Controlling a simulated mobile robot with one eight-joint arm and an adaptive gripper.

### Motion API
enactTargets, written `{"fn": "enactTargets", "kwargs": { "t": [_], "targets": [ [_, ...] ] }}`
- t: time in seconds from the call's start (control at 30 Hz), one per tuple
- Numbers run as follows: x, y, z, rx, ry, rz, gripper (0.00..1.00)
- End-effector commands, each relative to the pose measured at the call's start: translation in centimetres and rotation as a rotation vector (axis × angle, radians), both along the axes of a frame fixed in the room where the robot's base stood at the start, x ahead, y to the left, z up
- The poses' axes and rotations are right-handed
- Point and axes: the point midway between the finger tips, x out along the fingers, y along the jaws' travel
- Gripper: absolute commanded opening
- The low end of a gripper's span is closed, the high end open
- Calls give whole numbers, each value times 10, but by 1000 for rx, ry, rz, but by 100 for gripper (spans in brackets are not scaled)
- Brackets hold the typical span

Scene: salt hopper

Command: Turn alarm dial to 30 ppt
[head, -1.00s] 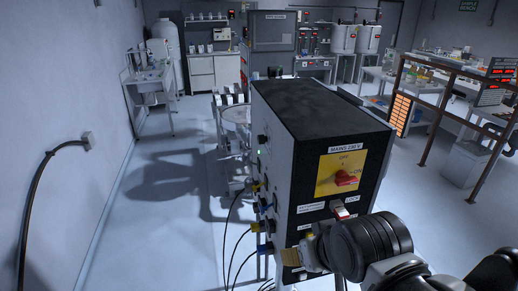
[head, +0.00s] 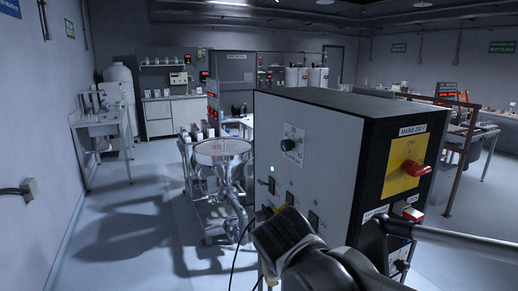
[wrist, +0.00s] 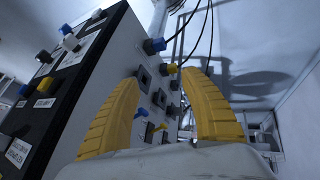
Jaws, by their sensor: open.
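The control box stands at centre right in the head view, with a pale front panel (head: 320,130) and a dark side. A black dial knob (head: 290,144) on a white scale plate sits high on the pale panel. Its scale and label are too small to read, so I cannot tell its setting. My gripper (wrist: 160,77) is open and empty in the wrist view, its two yellow fingers apart in front of the panel's lower switches and plugs. In the head view my wrist is in front of the panel's lower part, below the dial, and hides some of it.
A green lamp (head: 271,169) glows below the dial, above dark switches. A red mains knob (head: 415,174) on a yellow plate (head: 398,161) juts from the dark side. A steel hopper (head: 222,151) stands left of the box. Cables with blue plugs (wrist: 153,46) leave the panel. Floor at left is clear.

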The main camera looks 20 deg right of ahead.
Motion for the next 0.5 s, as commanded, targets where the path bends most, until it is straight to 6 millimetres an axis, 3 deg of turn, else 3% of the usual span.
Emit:
{"fn": "enactTargets", "kwargs": {
  "t": [0.27, 0.4, 0.5],
  "targets": [
    [69, -55, 52, -273, -44, -263, 52],
    [118, -78, 90, -476, -172, -453, 52],
    [152, -83, 118, -621, -317, -585, 52]
  ]
}}
